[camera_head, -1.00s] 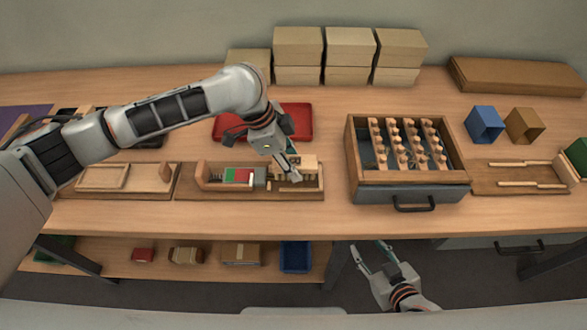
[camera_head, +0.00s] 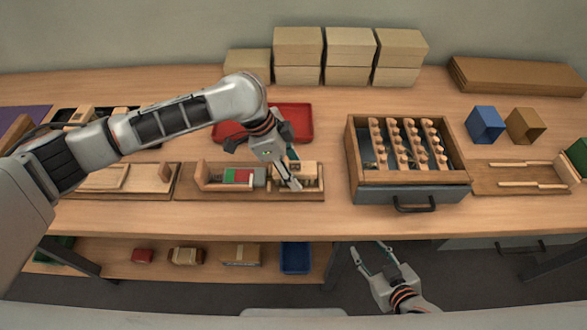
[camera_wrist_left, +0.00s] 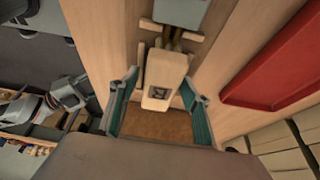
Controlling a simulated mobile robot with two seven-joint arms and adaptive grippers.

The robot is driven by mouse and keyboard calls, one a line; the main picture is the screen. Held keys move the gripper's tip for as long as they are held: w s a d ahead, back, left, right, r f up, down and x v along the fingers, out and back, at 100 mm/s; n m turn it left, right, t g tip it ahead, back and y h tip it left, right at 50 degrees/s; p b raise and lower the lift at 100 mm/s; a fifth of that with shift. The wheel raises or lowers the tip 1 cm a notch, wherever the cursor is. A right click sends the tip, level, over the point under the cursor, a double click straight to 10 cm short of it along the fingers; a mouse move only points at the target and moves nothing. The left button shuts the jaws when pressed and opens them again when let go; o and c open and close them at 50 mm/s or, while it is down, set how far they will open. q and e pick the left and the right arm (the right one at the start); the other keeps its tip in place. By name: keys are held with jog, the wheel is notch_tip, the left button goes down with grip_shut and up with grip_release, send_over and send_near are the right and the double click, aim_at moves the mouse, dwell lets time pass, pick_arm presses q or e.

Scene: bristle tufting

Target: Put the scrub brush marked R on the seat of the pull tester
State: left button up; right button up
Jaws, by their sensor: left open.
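The scrub brush (camera_wrist_left: 158,88) is a pale wooden block with a dark mark that looks like R on its end. It lies between the spread fingers of my left gripper (camera_wrist_left: 163,85), which is open. The brush also shows in the head view (camera_head: 307,170), partly behind the left gripper (camera_head: 293,180). It is at the right end of the pull tester (camera_head: 188,192), a wooden board with a red and green gauge (camera_head: 238,176). The fingers hide whether it rests fully on the seat. My right gripper (camera_head: 368,250) is open and empty before the table's front edge.
A red tray (camera_head: 298,124) lies behind the tester. To its right stands a wooden rack (camera_head: 352,150) with rows of pegs above a grey drawer. Boxes (camera_head: 298,48) stand at the back. Blue (camera_head: 485,125) and brown (camera_head: 524,126) bins are further right.

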pick_arm(q)
jog(key=p+v, duration=0.1)
jog(key=v, duration=1.1)
jog(key=shift+s+f, duration=0.1)
